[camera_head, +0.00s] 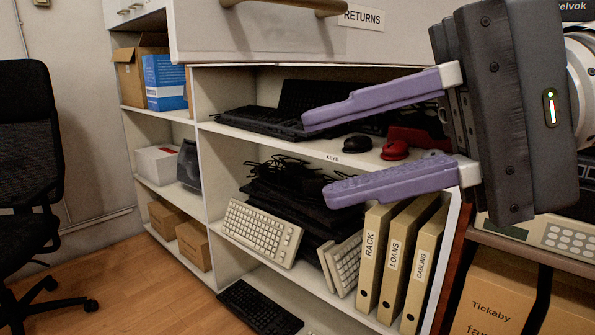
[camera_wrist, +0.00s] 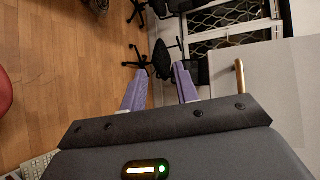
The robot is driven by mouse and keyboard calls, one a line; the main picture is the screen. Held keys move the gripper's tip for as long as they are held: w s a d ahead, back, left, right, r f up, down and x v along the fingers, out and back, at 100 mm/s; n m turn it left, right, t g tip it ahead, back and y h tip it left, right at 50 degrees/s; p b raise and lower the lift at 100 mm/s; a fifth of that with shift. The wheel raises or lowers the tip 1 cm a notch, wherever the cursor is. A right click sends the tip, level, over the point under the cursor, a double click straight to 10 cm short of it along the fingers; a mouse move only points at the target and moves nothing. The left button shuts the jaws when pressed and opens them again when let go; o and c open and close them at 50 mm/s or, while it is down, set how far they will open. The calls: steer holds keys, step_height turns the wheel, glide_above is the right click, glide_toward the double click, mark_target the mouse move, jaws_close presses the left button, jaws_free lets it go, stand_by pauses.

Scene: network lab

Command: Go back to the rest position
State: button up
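My gripper (camera_head: 325,157) is raised in front of the shelf unit in the head view, with its two purple fingers pointing left. The fingers are spread well apart and nothing is between them. In the wrist view my gripper (camera_wrist: 161,78) also shows open and empty, with the floor and a chair beyond it. The drawer labelled RETURNS (camera_head: 250,38) is above the fingers, with a wooden handle (camera_head: 290,5). The handle also shows in the wrist view (camera_wrist: 240,78), to the right of the fingers and apart from them.
The white shelf unit (camera_head: 197,95) holds keyboards, two mice, cables and beige binders (camera_head: 374,255). A cardboard box (camera_head: 500,295) stands at the lower right. A black office chair (camera_head: 28,150) is at the left. The wooden floor (camera_head: 130,275) between chair and shelves is clear.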

steer(key=w+d+f+m+t+h, duration=0.1)
steer(key=w+f+t+h, duration=0.2)
steer(key=f, duration=0.6)
steer(key=w+d+f+t+h, duration=0.1)
steer(key=w+f+h, duration=0.35)
steer(key=f, duration=0.45)
steer(key=d+f+n+h, duration=0.1)
steer(key=d+f+h, duration=0.1)
steer(key=f, duration=0.4)
steer(key=d+f+n+h+p, duration=0.1)
steer(key=d+f+h, duration=0.1)
steer(key=d+f, duration=0.2)
steer(key=w+d+f+h, duration=0.1)
steer(key=d+f+h, duration=0.2)
steer(key=f, duration=0.5)
steer(key=shift+d+f+n+t, duration=0.25)
steer(key=shift+d+n+t, duration=0.05)
steer(key=shift+n+t, duration=0.1)
